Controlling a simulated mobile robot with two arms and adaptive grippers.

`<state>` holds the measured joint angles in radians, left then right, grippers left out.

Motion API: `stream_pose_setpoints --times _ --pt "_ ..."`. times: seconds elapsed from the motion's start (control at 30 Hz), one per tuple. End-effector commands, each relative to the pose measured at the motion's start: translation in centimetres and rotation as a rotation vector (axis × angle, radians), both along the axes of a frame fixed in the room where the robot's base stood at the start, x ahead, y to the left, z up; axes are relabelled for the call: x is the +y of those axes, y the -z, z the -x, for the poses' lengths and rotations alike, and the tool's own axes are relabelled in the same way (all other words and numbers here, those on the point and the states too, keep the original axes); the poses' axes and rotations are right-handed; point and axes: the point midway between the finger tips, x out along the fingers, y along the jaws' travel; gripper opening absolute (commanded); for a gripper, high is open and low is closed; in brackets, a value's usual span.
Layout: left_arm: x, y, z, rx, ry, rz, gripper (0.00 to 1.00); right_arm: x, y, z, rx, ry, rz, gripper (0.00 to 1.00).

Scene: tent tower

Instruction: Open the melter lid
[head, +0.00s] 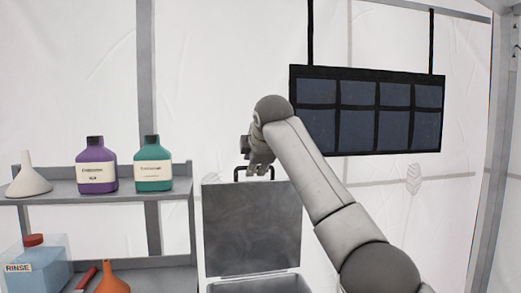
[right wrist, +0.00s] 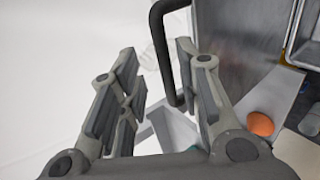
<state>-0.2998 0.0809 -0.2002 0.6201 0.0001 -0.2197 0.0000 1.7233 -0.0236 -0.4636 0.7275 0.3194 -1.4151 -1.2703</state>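The melter lid (head: 252,230) is a flat grey panel. It stands upright, raised from the grey melter box (head: 262,284) at the bottom of the head view. A black bar handle (head: 238,172) shows at the lid's top edge, partly hidden by my right gripper (head: 258,166). In the right wrist view my right gripper (right wrist: 158,95) has its fingers spread apart. The black handle (right wrist: 163,45) lies close to the right-hand finger; whether they touch I cannot tell. The lid's grey face (right wrist: 240,45) is beyond it. My left gripper is in neither view.
A grey shelf (head: 95,196) at left holds a white funnel (head: 28,180), a purple bottle (head: 96,170) and a green bottle (head: 153,168). Below are a rinse container (head: 35,265) and an orange funnel (head: 113,282). A dark pocketed panel (head: 372,110) hangs behind my right arm.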

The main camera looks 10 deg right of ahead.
Motion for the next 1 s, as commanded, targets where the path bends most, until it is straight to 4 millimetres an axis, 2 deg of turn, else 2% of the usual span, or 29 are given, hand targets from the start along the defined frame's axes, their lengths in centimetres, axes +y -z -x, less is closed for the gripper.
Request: stream_pose_setpoints --times 0.3,0.5,0.7,1.0 --pt "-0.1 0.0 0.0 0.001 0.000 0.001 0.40 -0.1 -3.0 4.3 -0.005 -0.002 0.000 0.32" --pt "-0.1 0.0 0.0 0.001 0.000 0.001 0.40 -0.3 -4.4 6.5 -0.002 0.001 -0.001 0.32" --pt "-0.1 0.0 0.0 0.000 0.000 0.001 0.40 -0.3 -4.8 7.3 0.000 0.001 -0.001 0.32" --pt "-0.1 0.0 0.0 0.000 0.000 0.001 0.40 -0.3 -4.9 7.3 -0.001 0.001 -0.001 0.32"
